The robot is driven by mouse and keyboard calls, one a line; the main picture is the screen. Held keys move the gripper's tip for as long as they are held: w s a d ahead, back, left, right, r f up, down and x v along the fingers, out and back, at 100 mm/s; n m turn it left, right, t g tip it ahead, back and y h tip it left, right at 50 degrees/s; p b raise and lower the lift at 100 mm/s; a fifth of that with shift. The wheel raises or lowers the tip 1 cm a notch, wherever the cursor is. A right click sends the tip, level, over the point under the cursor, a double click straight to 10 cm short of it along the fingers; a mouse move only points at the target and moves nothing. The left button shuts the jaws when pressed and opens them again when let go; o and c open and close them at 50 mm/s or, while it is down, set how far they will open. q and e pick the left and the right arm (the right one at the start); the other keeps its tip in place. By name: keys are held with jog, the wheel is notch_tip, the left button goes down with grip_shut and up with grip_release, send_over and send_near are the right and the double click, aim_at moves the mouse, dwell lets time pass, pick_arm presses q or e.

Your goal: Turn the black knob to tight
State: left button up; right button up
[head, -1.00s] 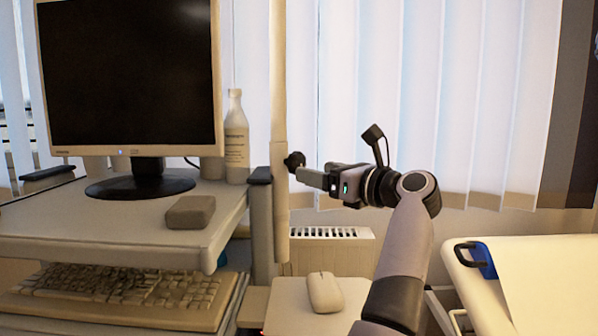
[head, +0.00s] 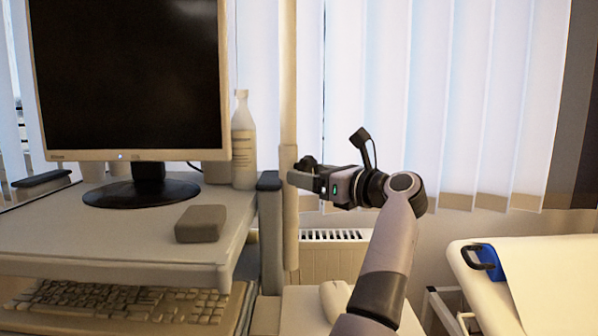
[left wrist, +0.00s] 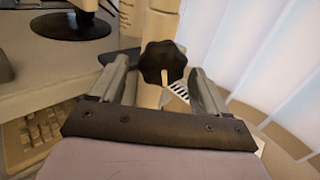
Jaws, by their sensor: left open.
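The black knob (head: 308,162) is on the upright cream pole (head: 289,110) beside the desk. In the head view my left gripper (head: 303,180) reaches in front of it and hides its lower part. In the left wrist view the lobed knob (left wrist: 162,60) shows between the two open fingers of my left gripper (left wrist: 158,70), with a gap visible on each side. I cannot tell whether a finger touches it. No tight mark is legible. My right gripper is not in view.
A desk (head: 120,240) with a monitor (head: 130,75), a white bottle (head: 243,140) and a grey box (head: 200,223) stands left of the pole. A white mouse (head: 335,298) lies below the gripper. A bed (head: 540,270) is at the right.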

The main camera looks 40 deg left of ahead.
pick_arm(q)
jog(key=shift+a, duration=0.8)
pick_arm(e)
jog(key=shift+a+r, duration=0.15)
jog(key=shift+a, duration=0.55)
pick_arm(q)
jog(key=c, duration=1)
jog(key=shift+o, duration=0.2)
jog(key=shift+r+m+p, duration=0.15)
jog(key=shift+m+p, duration=0.5)
jog(key=shift+m, duration=0.25)
jog(key=shift+s+m, duration=0.1)
jog(key=shift+m, duration=0.4)
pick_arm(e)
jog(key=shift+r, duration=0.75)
